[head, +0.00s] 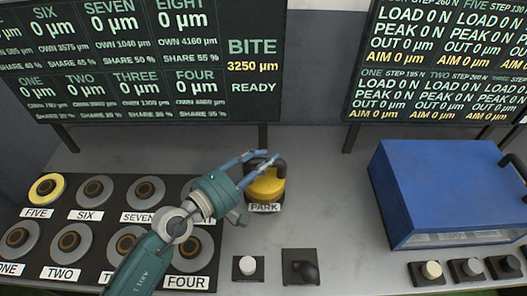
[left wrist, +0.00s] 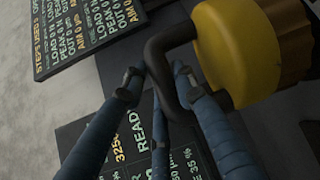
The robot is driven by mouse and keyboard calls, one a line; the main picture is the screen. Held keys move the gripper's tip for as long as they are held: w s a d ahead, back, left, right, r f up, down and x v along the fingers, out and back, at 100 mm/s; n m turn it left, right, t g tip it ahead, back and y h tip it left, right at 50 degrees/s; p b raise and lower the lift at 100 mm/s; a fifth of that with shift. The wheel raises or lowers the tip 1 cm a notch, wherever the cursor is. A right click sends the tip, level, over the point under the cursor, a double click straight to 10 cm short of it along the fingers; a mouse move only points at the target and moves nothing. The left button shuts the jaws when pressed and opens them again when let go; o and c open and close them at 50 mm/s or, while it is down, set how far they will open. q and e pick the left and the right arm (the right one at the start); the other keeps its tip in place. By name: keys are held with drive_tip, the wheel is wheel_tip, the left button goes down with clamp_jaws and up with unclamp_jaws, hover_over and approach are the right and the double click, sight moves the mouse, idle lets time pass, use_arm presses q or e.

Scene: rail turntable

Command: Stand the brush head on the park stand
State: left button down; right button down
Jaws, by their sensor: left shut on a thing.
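The yellow brush head (head: 268,189) is at the park stand, whose white PARK label (head: 264,208) shows just below it. It looks roughly upright, but I cannot tell whether it rests on the stand or hangs just above it. My left gripper (head: 266,159) is shut on the dark loop handle of the brush head. In the left wrist view, the handle passes between the fingers (left wrist: 157,75), with the yellow body (left wrist: 233,45) at the upper right. The stand itself is mostly hidden. My right gripper is not in view.
Round grey stations with labels fill the left of the bench, and station FIVE (head: 46,190) has a yellow ring. A blue box (head: 435,185) stands at the right. A white knob (head: 248,265) and a black knob (head: 306,270) are in front. Screens stand behind.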

use_arm(q)
drive_tip(key=shift+w+f, duration=0.15)
drive_tip(key=shift+f, duration=0.45)
drive_tip(key=c, duration=1.8)
unclamp_jaws()
drive_tip(key=shift+f, duration=0.35)
drive_tip(key=o, duration=0.5)
drive_tip(key=shift+c, duration=0.2)
